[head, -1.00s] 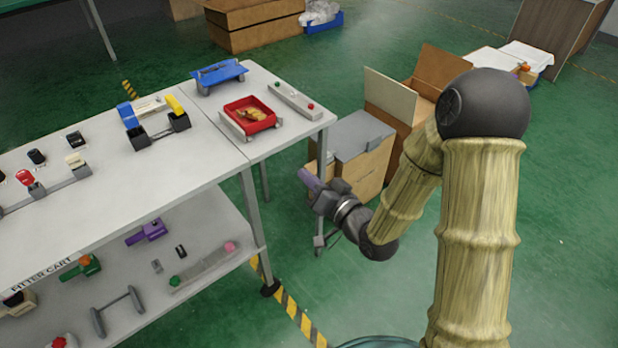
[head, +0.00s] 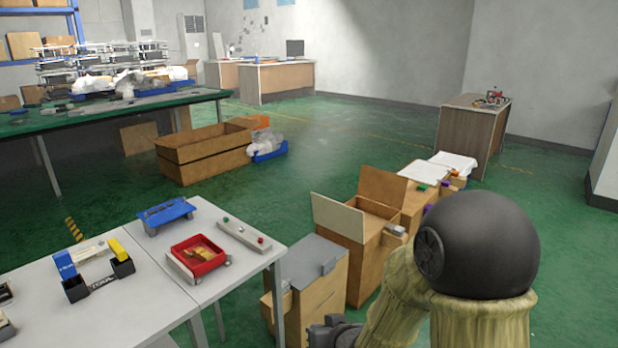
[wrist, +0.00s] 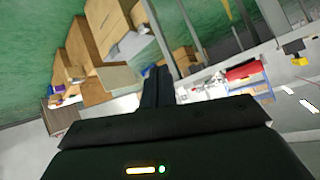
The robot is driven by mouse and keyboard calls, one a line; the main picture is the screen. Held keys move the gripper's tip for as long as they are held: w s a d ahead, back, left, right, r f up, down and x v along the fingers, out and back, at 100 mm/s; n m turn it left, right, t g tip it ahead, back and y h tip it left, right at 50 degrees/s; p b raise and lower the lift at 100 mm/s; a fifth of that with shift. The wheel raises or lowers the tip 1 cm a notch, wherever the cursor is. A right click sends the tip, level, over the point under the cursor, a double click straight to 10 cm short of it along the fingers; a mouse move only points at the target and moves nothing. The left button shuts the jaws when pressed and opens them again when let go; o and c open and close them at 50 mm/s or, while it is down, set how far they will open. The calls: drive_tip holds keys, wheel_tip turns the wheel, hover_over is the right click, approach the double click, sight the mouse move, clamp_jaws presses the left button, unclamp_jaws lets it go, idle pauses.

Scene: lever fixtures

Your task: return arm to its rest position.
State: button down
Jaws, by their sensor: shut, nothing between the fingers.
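My arm (head: 480,245) is folded at the lower right of the head view, with a round dark joint on top and bamboo-like links below. Dark parts near its hand show at the bottom edge beside the boxes, partly cut off by the frame. In the wrist view my gripper (wrist: 158,75) has its two dark fingers close together, with nothing held between them. The fingers point out over the floor, boxes and cart, apart from all of them.
The fitter cart (head: 150,262) at the lower left carries a red tray (head: 198,257), a blue fixture (head: 166,213) and a blue-and-yellow lever fixture (head: 92,268). Cardboard boxes (head: 345,223) stand just beyond my arm. Green floor (head: 330,135) is open farther back.

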drive_tip(key=s+d+r+m+g+h, duration=0.25)
drive_tip(key=s+d+g+h, duration=0.3)
drive_tip(key=s+d, duration=0.75)
wheel_tip(320, 180, up, 23)
drive_tip(key=g+p, duration=0.1)
drive_tip(key=p, duration=2.3)
drive_tip(key=shift+s, duration=0.45)
drive_tip(key=shift+y, duration=0.25)
